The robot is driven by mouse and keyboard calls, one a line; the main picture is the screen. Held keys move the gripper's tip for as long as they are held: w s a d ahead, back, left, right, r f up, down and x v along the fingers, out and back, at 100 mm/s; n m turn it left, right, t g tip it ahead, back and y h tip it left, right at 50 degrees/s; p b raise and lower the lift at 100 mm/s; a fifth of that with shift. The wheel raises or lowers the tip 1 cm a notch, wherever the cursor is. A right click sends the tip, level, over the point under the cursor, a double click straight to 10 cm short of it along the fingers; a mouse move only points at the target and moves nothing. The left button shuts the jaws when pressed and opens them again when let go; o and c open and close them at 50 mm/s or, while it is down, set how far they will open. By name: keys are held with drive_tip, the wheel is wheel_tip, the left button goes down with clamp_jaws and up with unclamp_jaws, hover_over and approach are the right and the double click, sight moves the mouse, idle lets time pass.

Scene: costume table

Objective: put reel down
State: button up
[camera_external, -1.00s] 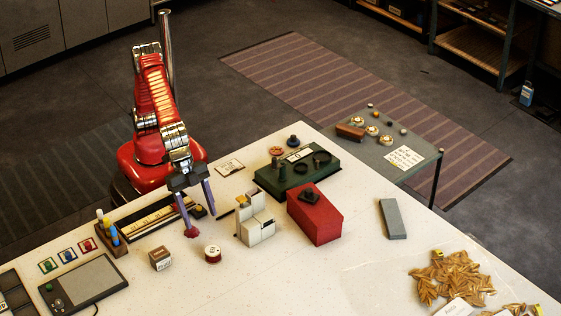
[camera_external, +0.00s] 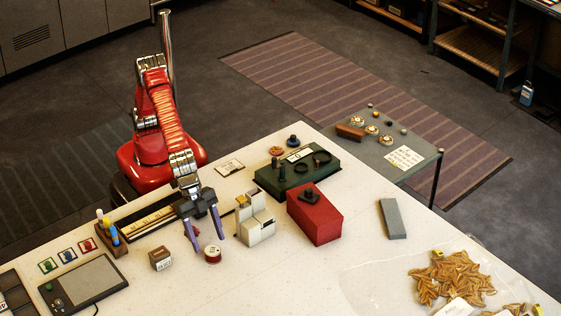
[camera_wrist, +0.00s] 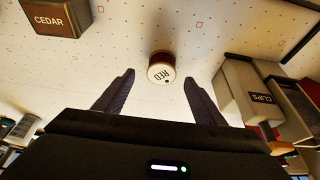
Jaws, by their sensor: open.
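The reel (camera_external: 212,254) is a small white-topped spool with a red body, standing upright on the white table. In the wrist view the reel (camera_wrist: 161,67) shows a label reading RED and lies centred between and slightly beyond my fingertips. My gripper (camera_external: 208,246) is open, its two purple fingers pointing down on either side of the reel's near area. I see no clear contact between fingers and reel.
A CEDAR block (camera_external: 160,258) stands left of the reel, and a cream CLIPS holder (camera_external: 255,225) stands close on the right. A red box (camera_external: 315,215) is farther right. The table (camera_external: 240,285) is clear in front of the reel.

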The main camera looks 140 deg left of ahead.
sight(212, 250)
drive_tip(key=shift+x, duration=2.6)
drive_tip(key=shift+a, duration=0.15)
drive_tip(key=shift+c, duration=0.6)
drive_tip(key=c, duration=1.1)
drive_tip(key=shift+c, duration=0.2)
drive_tip(key=shift+r, duration=0.1)
wheel_tip(212, 250, up, 10)
drive_tip(key=shift+f, duration=0.1)
